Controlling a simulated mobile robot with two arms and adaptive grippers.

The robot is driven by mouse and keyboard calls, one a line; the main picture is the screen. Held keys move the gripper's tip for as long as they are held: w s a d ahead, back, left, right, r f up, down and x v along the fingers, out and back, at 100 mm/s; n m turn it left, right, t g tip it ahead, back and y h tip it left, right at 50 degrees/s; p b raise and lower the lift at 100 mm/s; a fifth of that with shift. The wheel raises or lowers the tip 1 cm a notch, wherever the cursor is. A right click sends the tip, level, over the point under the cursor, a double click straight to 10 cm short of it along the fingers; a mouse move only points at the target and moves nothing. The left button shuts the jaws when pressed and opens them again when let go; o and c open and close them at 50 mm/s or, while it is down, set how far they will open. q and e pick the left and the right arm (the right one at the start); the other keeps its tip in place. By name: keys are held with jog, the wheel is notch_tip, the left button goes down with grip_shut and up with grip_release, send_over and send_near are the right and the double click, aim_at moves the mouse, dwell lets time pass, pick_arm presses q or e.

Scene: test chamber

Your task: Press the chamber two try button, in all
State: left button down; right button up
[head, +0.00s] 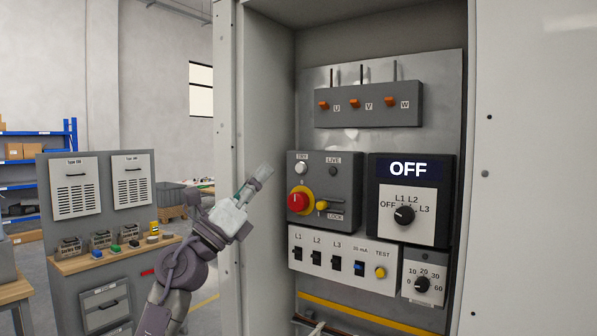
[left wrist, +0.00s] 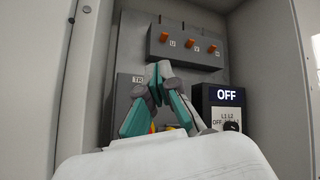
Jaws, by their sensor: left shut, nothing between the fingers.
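The try button (head: 301,168) is a small round white button under a small label, at the upper left of a dark grey box (head: 345,172) inside the open cabinet. My left gripper (head: 262,173) is shut and empty, in front of the cabinet, left of the button and apart from it in the head view. In the left wrist view the left gripper (left wrist: 160,70) points up at the panel, and its fingers hide the button and most of that box. My right gripper is not in view.
A red and yellow rotary switch (head: 299,200) sits below the button. A breaker row (head: 325,257) with a yellow test button (head: 380,272) is lower. An OFF display (head: 408,169) is to the right. The cabinet's left wall (head: 266,100) stands close beside my gripper.

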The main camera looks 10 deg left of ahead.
aim_at(300, 168)
pick_arm(q)
jog(key=shift+w+d+b, duration=0.5)
jog(key=shift+w+b, duration=0.2)
jog(key=shift+w, duration=0.55)
jog(key=shift+w+d+b, duration=0.45)
jog(key=shift+w+b, duration=0.25)
jog(key=shift+w, duration=0.55)
jog(key=shift+w+d+b, duration=0.5)
jog(key=shift+w+b, duration=0.2)
jog(key=shift+w, duration=0.55)
jog(key=shift+w+d, duration=0.15)
jog(key=shift+w, duration=0.2)
jog(key=shift+w+d+b, duration=0.2)
jog(key=shift+w+b, duration=0.2)
jog(key=shift+w, duration=0.05)
jog(key=shift+a, duration=0.1)
jog(key=shift+s+f, duration=0.1)
jog(key=shift+s, duration=0.05)
jog(key=shift+s+a+f, duration=0.1)
jog(key=shift+s+a, duration=0.25)
jog(key=shift+s, duration=0.15)
